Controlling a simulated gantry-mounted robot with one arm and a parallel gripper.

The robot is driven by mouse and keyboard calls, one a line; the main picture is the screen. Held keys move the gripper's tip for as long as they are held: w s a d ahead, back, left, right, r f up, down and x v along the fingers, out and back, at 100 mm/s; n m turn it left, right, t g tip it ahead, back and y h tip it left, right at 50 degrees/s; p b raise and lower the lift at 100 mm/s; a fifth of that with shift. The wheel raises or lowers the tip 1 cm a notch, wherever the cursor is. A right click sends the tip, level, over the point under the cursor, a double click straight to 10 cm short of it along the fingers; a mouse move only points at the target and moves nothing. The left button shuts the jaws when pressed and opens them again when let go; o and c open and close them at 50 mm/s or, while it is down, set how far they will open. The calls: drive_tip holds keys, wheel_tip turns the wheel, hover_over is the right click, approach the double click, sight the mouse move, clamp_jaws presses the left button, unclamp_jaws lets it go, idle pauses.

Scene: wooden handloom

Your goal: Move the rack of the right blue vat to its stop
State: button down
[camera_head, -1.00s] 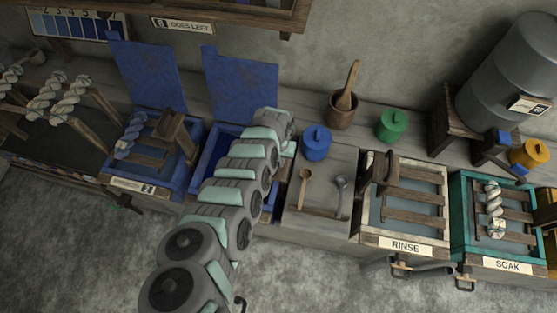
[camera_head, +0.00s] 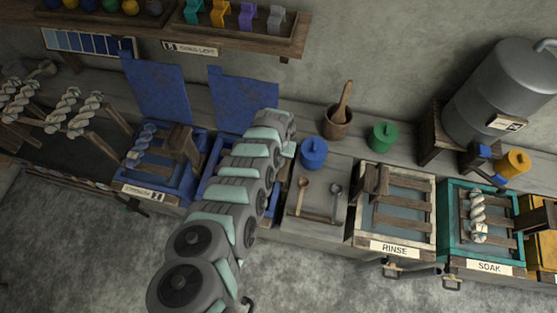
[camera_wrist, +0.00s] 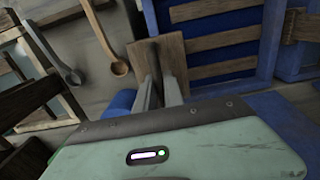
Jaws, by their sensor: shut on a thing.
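The right blue vat (camera_head: 208,190) stands left of the utensil board in the head view, its blue lid (camera_head: 243,100) raised behind it. My arm covers most of this vat and hides my gripper there. In the wrist view, my gripper (camera_wrist: 158,88) is shut on an upright wooden handle (camera_wrist: 171,62). Beside the handle, the wooden slats of the rack (camera_wrist: 222,38) lie over the blue interior of the vat, which also shows in the wrist view (camera_wrist: 268,40). The rack's stop cannot be made out.
The left blue vat (camera_head: 125,190) holds a rack with a blue-white skein. A blue jar (camera_head: 313,153), a wooden spoon (camera_head: 301,197) and a grey ladle (camera_head: 334,205) are close right of my arm. The rinse vat (camera_head: 395,249) and soak vat (camera_head: 489,267) stand further right.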

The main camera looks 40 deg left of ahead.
drive_tip(key=shift+r+p, duration=3.1)
drive_tip(key=shift+r, duration=0.35)
drive_tip(key=shift+c, duration=1)
unclamp_jaws()
drive_tip(key=shift+r, duration=0.35)
wheel_tip(320, 180, up, 6)
